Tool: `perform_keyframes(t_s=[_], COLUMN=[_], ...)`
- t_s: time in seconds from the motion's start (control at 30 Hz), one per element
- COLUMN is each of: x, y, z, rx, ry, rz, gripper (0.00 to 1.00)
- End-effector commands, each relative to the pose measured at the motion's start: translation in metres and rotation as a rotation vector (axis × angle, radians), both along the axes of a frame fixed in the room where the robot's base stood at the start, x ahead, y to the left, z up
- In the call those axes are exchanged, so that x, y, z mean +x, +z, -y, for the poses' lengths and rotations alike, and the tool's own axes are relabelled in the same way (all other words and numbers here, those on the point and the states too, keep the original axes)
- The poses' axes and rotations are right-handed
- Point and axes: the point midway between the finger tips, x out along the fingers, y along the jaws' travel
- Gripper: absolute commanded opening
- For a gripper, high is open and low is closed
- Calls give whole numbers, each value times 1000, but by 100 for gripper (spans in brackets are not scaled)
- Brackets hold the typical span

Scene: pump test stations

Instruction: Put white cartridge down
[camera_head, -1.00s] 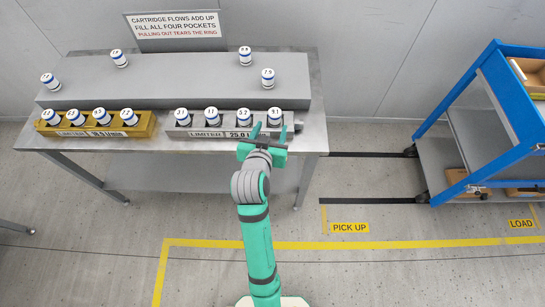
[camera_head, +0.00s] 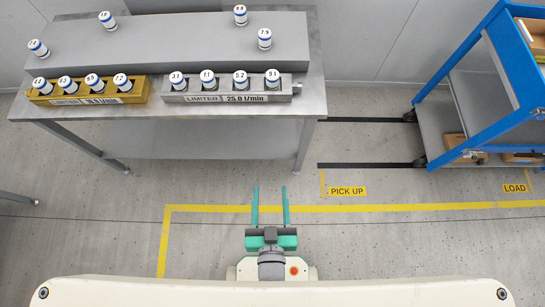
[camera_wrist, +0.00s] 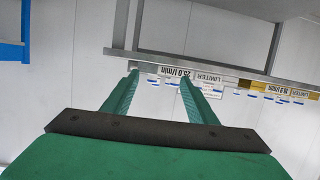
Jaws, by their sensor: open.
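White cartridges with blue bands and numbered tops stand on the bench in the head view. Several fill the pockets of the grey limiter block (camera_head: 228,97), marked 25.0 l/min; its rightmost cartridge (camera_head: 272,79) stands upright in its pocket. Several more fill the yellow limiter block (camera_head: 90,97). Loose cartridges stand on the raised grey shelf, such as one at the right (camera_head: 264,39) and one at the left (camera_head: 38,48). My gripper (camera_head: 270,190) is open and empty, well in front of the bench. In the wrist view, the open fingers (camera_wrist: 155,80) have nothing between them.
The steel bench (camera_head: 311,102) carries both blocks and the raised shelf (camera_head: 180,45). A blue cart (camera_head: 470,90) with boxes stands at the right. Yellow floor lines and a PICK UP label (camera_head: 347,191) mark the floor. The floor between me and the bench is clear.

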Motion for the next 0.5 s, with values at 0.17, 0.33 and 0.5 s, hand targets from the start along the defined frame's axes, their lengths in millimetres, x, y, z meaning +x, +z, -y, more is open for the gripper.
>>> perform_keyframes(t_s=[0.17, 0.33, 0.5], x=[-46, -65, -68], y=[18, 30, 33], z=[4, 6, 6], rx=[8, 12, 12], ry=[-14, -27, -28], rz=[25, 43, 49], gripper=[53, 53, 53])
